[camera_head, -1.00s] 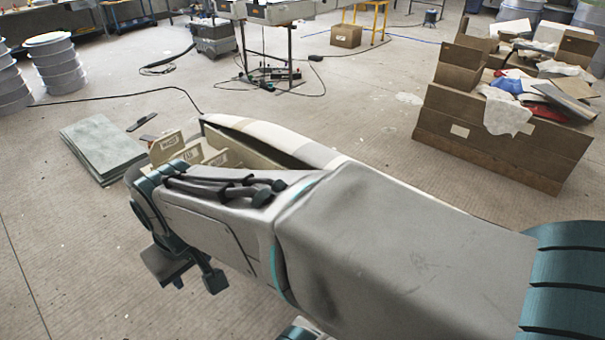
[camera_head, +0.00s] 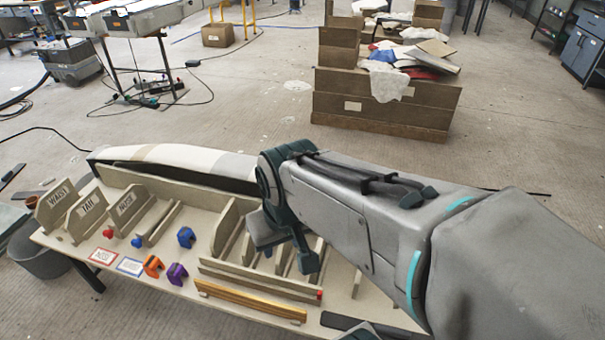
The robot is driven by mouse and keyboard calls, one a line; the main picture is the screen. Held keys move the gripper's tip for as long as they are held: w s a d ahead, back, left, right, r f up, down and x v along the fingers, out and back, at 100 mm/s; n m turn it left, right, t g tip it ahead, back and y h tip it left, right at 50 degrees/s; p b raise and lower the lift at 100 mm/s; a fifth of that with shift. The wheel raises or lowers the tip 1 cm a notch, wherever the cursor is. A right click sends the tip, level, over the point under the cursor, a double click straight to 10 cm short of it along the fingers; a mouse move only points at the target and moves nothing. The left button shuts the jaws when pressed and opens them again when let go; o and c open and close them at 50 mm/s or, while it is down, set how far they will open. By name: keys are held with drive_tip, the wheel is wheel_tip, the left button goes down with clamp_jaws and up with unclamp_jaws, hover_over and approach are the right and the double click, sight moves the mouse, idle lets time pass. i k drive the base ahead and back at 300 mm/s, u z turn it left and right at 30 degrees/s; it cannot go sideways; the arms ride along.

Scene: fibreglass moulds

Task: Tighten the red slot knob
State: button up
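A small red knob (camera_head: 320,294) sits at the right front end of a slotted wooden rack (camera_head: 255,281) on the table. Another small red piece (camera_head: 108,233) lies on the left part of the table, near the labelled boards. I cannot tell for certain which is the slot knob. My gripper (camera_head: 288,256) hangs over the rack, pointing down, up and to the left of the red knob at the rack's end and apart from it. My gripper and arm hide part of the rack. Its fingertips are too dark and small to show their opening; I see nothing held.
The table (camera_head: 62,243) carries labelled upright boards (camera_head: 88,208), a blue knob (camera_head: 137,241), blue (camera_head: 185,237), orange (camera_head: 152,266) and purple (camera_head: 177,274) pieces, and a yellowish wooden bar (camera_head: 250,302). A striped rolled cloth (camera_head: 185,158) lies along its back.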

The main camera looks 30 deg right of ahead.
sight(108, 234)
drive_tip(key=u, duration=0.85)
drive_tip(key=k, duration=0.35)
drive_tip(key=u, duration=1.55)
drive_tip(key=i, duration=1.55)
drive_tip(key=z, duration=1.2)
drive_tip(key=i, duration=0.95)
drive_tip(key=z, duration=0.9)
